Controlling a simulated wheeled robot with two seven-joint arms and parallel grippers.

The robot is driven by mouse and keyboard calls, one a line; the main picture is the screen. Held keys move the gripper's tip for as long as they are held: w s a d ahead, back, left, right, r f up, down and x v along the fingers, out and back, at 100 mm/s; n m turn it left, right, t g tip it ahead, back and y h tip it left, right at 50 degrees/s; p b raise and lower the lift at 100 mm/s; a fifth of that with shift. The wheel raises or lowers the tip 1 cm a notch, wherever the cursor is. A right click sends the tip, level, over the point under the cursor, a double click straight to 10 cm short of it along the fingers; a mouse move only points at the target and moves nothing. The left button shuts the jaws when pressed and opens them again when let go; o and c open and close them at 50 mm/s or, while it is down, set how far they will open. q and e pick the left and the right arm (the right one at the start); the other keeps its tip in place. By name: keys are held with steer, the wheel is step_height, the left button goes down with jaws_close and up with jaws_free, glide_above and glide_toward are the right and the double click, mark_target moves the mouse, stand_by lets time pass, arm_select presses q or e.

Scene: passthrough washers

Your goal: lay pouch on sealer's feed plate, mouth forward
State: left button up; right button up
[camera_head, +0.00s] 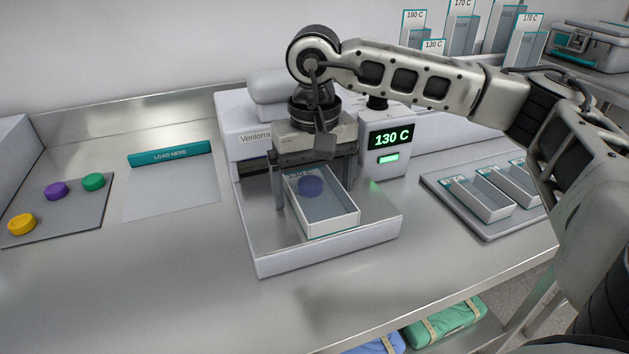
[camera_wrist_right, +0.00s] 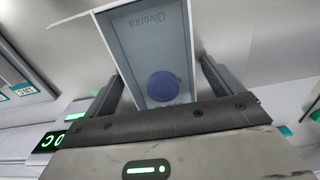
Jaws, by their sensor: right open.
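The pouch (camera_head: 335,215) is a pale, box-like packet with a grey window and a blue disc (camera_head: 311,186) showing in it. It lies on the sealer's feed plate (camera_head: 268,238), with its white-edged end toward the plate's front edge. The sealer (camera_head: 240,115) stands behind and its display reads 130 C. My right gripper (camera_head: 314,196) is open over the pouch's back part, one finger on each side. In the right wrist view, the pouch (camera_wrist_right: 150,45) lies between the spread fingers (camera_wrist_right: 160,85), with gaps visible. The gripper hides the pouch's back end. My left gripper is out of view.
A grey tray (camera_head: 80,230) with yellow, purple and green discs lies at left, beside a LOAD HERE pad (camera_head: 170,192). A tray (camera_head: 490,229) of several pouches lies at right. Temperature-labelled holders (camera_head: 460,30) stand at the back. The front counter is clear.

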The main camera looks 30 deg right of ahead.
mark_target(314, 185)
step_height(314, 185, up, 12)
steer(key=shift+r+p, duration=0.2)
steer(key=shift+p, duration=0.2)
stand_by(0.5)
